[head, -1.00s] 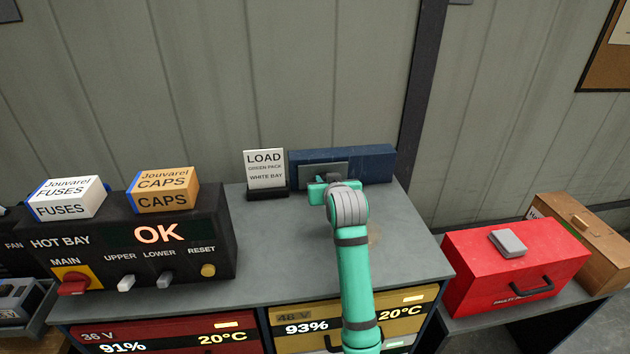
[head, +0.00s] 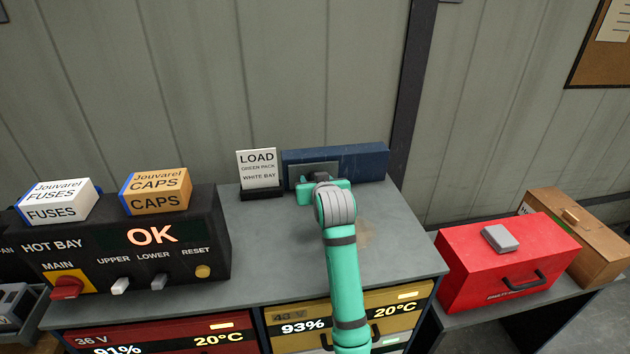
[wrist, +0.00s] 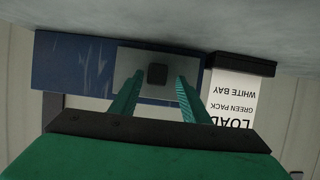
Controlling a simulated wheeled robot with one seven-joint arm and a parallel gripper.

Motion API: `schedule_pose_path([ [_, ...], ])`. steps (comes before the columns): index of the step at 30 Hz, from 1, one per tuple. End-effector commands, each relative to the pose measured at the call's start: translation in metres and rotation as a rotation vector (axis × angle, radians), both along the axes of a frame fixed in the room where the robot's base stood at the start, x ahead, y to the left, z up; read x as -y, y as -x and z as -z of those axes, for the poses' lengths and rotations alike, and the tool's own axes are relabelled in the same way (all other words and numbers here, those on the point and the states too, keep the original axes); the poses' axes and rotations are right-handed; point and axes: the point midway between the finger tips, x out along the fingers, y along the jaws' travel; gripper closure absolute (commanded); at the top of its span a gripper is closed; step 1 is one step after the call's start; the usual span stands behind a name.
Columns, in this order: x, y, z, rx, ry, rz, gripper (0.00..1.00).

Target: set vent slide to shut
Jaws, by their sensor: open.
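The vent slide is a blue housing (head: 365,166) at the back of the grey bench top, against the wall. A grey plate (head: 298,172) sits on its left part in the head view, partly hidden by my gripper. In the upside-down wrist view, the blue housing (wrist: 80,68) carries the grey plate (wrist: 128,62) with a dark square knob (wrist: 157,74). My gripper (wrist: 160,80) is open, its two green fingers pointing at the plate on either side of the knob. I cannot tell whether they touch it. In the head view my gripper (head: 323,186) is in front of the plate.
A LOAD sign (head: 257,170) stands close left of the vent. A black HOT BAY panel (head: 120,240) with switches, topped by FUSES (head: 57,202) and CAPS (head: 157,191) boxes, is at the left. A red case (head: 505,262) is at the right. The bench right of my arm is clear.

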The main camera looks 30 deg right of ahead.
Motion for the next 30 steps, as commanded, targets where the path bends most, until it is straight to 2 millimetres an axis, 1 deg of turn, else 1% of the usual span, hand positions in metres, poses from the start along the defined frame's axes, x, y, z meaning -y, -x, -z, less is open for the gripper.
schedule_pose_path([
  [5,-0.005,0.017,-0.008,0.003,0.0,0.001,0.58],
  [12,-0.018,0.057,-0.026,0.004,0.001,0.0,0.58],
  [18,-0.026,0.083,-0.036,0.002,0.001,0.0,0.58],
  [24,-0.029,0.093,-0.04,0.0,0.0,0.0,0.58],
  [30,-0.03,0.094,-0.04,0.0,0.0,0.0,0.58],
])
